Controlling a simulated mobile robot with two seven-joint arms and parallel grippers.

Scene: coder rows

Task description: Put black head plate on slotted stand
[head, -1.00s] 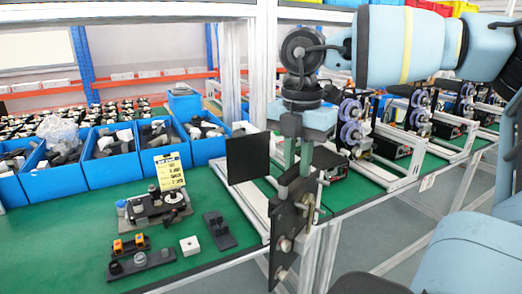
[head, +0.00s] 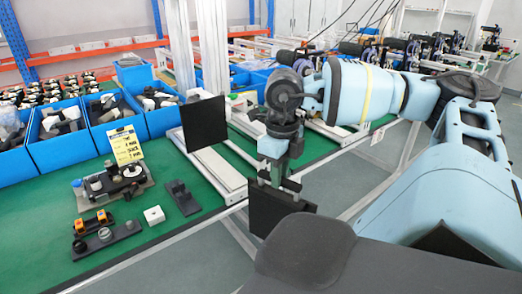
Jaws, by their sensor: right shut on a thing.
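My right gripper (head: 279,186) points down at the table's right front edge and is shut on the black head plate (head: 272,210). The plate hangs below the fingers, with its dark flat face showing and its lower right part hidden behind a dark grey part of my body. A small black stand with upright parts (head: 181,198), which looks like the slotted stand, is on the green table to the left of the gripper, clearly apart from the plate. Its slot is too small to make out. My left gripper is not in view.
A white block (head: 154,215), a black base with orange parts (head: 104,234) and a fixture (head: 112,184) with a yellow card (head: 126,146) are left of the stand. Blue bins (head: 63,152) line the back. A square black panel (head: 204,124) stands behind the stand.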

